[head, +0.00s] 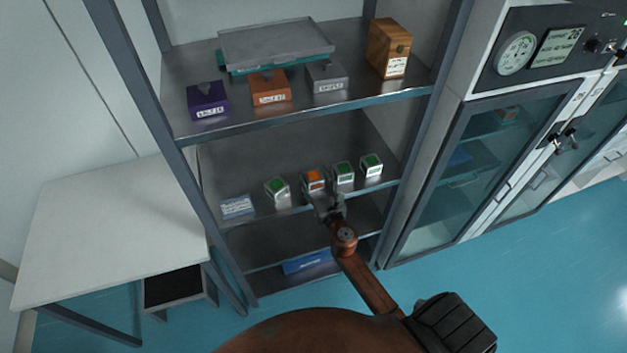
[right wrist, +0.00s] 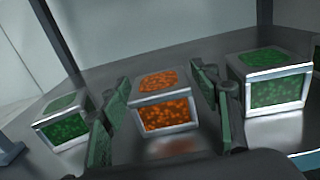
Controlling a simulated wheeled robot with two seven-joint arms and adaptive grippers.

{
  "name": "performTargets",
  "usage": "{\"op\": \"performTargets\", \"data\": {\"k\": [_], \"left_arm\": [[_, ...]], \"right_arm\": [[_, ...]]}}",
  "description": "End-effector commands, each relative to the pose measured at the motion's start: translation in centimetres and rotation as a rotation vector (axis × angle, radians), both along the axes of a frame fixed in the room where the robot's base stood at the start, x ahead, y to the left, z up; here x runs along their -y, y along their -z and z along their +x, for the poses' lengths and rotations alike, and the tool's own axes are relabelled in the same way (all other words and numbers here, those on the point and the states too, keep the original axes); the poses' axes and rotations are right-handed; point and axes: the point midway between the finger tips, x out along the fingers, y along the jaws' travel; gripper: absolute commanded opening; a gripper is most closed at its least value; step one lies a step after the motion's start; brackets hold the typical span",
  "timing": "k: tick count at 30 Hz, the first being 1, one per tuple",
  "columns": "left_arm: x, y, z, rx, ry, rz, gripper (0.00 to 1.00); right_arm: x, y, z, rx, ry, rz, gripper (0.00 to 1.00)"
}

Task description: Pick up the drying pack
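A small pale-framed cube with orange beads (head: 315,180) stands on the middle shelf, in a row with several similar cubes with green beads, such as the green cube (head: 343,172). I cannot tell from a label which is the drying pack. My right gripper (head: 322,200) reaches in at the shelf front, at the orange cube. In the right wrist view the orange cube (right wrist: 165,105) stands between the two fingers of the right gripper (right wrist: 160,112), which are spread open on either side. I cannot tell whether either finger touches it. My left gripper is not in view.
Green cubes stand close on both sides, left (right wrist: 62,122) and right (right wrist: 272,82). A white-and-blue packet (head: 237,207) lies at the left of the shelf. The upper shelf (head: 365,96) holds labelled boxes and a tray. A white table (head: 110,230) stands left, a glass-door cabinet (head: 480,170) right.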

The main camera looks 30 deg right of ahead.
Motion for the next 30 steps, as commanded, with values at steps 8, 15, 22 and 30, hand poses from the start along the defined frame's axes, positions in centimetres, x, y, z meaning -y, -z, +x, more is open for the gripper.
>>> {"op": "performTargets", "data": {"k": [8,15,22,30], "left_arm": [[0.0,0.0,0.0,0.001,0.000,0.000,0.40],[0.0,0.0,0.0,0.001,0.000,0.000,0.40],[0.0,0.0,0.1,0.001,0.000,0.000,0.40],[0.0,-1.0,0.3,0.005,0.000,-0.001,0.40]], "right_arm": [[0.0,0.0,0.0,0.000,0.000,0.000,0.36],[0.0,0.0,0.0,0.001,0.000,0.001,0.19],[0.0,-0.1,0.0,0.001,0.000,0.000,0.17],[0.0,-1.4,0.0,0.003,-0.001,-0.001,0.17]]}}
